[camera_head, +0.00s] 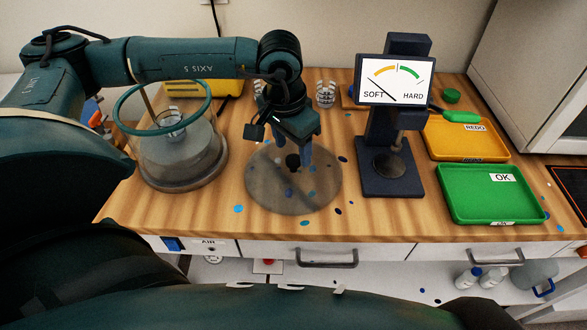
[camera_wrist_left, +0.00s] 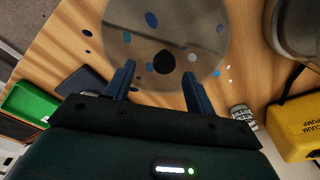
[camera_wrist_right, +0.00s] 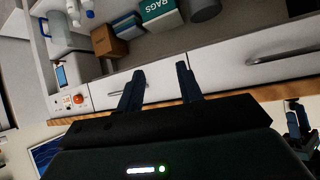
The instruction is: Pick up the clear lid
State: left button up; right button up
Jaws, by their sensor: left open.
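The clear lid (camera_head: 270,197) is a round, smoky see-through disc with a dark knob (camera_head: 292,161), lying flat on the wooden table. In the left wrist view the lid (camera_wrist_left: 125,35) and its knob (camera_wrist_left: 164,62) also show. My left gripper (camera_head: 303,160) points down over the lid with its fingers apart. In the left wrist view the knob appears between the fingertips of my left gripper (camera_wrist_left: 159,69); I cannot tell whether either finger touches it. My right gripper (camera_wrist_right: 160,70) is open and empty, facing the drawer fronts below the table.
A clear chamber with a green rim (camera_head: 180,160) stands left of the lid, holding a cup. A hardness gauge (camera_head: 390,165) stands right of it. The green OK tray (camera_head: 490,207) and yellow REDO tray (camera_head: 450,140) are farther right. Blue specks dot the table.

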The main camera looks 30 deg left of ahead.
aim_at(294, 158)
pick_arm(q)
jog(key=shift+w+a+f+p, duration=0.1)
jog(key=shift+w+f+p, duration=0.1)
jog(key=shift+f, duration=0.7)
jog(key=shift+w+a+f+p, duration=0.15)
jog(key=shift+f+p, duration=0.1)
jog(key=shift+f, duration=0.65)
jog(key=shift+w+f+p, duration=0.2)
jog(key=shift+f, duration=0.7)
jog(key=shift+c, duration=0.4)
jog(key=shift+r, duration=0.1)
grip_shut()
